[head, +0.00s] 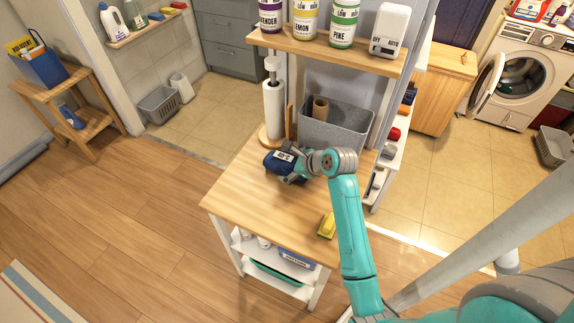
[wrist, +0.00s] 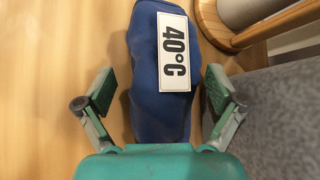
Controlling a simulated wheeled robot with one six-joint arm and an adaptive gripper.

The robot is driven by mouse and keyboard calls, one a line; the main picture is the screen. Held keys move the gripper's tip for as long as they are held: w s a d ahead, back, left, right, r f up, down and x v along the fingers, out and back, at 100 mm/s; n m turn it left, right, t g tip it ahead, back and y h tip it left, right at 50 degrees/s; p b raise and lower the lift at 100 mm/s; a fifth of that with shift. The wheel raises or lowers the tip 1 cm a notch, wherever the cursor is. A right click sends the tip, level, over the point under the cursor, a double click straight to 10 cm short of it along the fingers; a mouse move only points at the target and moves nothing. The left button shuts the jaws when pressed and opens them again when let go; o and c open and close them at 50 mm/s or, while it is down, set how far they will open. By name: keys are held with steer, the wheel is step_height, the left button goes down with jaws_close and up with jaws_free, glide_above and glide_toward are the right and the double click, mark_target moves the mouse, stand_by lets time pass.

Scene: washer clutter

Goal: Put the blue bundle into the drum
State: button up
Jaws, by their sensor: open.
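The blue bundle (head: 277,163) lies on the wooden top of a small cart (head: 245,200), partly hidden by my gripper in the head view. In the wrist view the bundle (wrist: 150,75) bears a white "40°C" label and lies between my open fingers. My gripper (head: 292,160) is open around the bundle; in the wrist view its two finger pads (wrist: 160,91) stand on either side, with gaps visible. The washer (head: 535,70) is at the far upper right. Its round door stands open and shows the dark drum (head: 520,77).
A grey bin (head: 345,128) with a cardboard roll stands right behind the bundle. A paper towel holder (head: 273,110) is beside it. A yellow brush-like item (head: 326,226) lies on the cart's front right. A shelf of bottles (head: 330,45) hangs above. A wooden cabinet (head: 440,90) stands left of the washer.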

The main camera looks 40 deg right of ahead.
steer(key=shift+w+f, duration=0.2)
steer(key=c, duration=1.4)
